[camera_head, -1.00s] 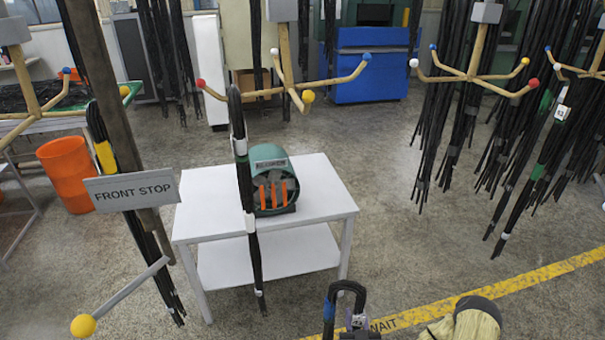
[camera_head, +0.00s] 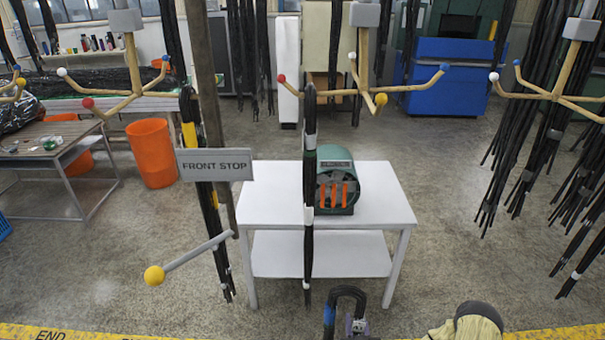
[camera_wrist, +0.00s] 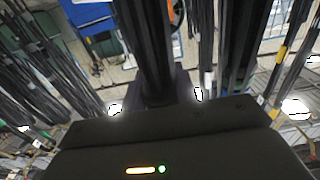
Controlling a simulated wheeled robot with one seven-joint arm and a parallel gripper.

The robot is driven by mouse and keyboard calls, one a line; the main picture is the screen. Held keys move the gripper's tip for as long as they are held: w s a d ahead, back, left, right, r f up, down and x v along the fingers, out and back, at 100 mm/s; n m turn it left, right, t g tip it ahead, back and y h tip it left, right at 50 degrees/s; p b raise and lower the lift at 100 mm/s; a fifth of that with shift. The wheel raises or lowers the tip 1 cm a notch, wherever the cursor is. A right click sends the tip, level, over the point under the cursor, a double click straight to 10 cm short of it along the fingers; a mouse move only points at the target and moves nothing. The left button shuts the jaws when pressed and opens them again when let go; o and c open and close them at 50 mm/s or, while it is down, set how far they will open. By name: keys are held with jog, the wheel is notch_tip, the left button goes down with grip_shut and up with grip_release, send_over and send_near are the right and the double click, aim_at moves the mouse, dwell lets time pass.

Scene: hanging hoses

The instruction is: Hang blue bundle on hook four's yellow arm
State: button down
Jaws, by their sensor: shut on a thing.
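My gripper (camera_head: 357,327) is at the bottom of the head view, shut on a black hose bundle with a blue band, the blue bundle (camera_head: 345,292). Its bent top loop stands above my gripper; its lower part is out of the frame. In the wrist view the dark bundle (camera_wrist: 147,45) runs up from my gripper (camera_wrist: 157,98). The middle wooden hook rack (camera_head: 364,60) has red, white, blue and yellow ball tips. Its yellow arm (camera_head: 375,94) points toward me, well beyond my gripper, and looks bare. No hook number is readable.
A black bundle (camera_head: 309,180) hangs from the middle rack's red-tipped arm, before a white table (camera_head: 270,205). A FRONT STOP sign (camera_head: 215,164) and a yellow-ball bar (camera_head: 185,262) stand left. Another rack (camera_head: 565,70) is at right. Open floor (camera_head: 460,270) lies right of the table.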

jog(key=shift+r, duration=0.15)
notch_tip(320, 180, up, 18)
jog(key=p, duration=1.8)
jog(key=shift+f, duration=0.2)
notch_tip(320, 180, down, 18)
jog(key=b, duration=1.8)
jog(key=shift+r, duration=0.1)
jog(key=shift+w, duration=0.1)
